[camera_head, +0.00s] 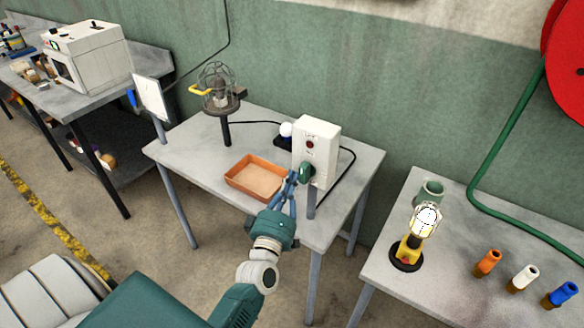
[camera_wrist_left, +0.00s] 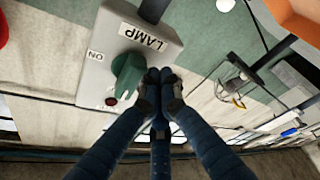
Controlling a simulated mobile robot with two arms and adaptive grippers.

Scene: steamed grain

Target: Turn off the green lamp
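A white switch box (camera_head: 318,146) stands on a post at the right side of the middle table. It has a green knob (camera_head: 305,172) low on its face and a dark red indicator above it. In the left wrist view the box (camera_wrist_left: 112,48) reads "LAMP" and "ON", with the green knob (camera_wrist_left: 128,74) turned toward me. My left gripper (camera_head: 293,178) is right beside the knob. In the wrist view its fingertips (camera_wrist_left: 161,80) are together, with nothing visible between them; whether they touch the knob I cannot tell. My right gripper is not in view.
A caged lamp (camera_head: 218,90) stands at the back left of the middle table. An orange tray (camera_head: 233,182) lies left of my gripper. A small white bulb (camera_head: 286,129) is behind the box. A lit yellow lamp (camera_head: 410,247) and coloured cylinders stand on the right table.

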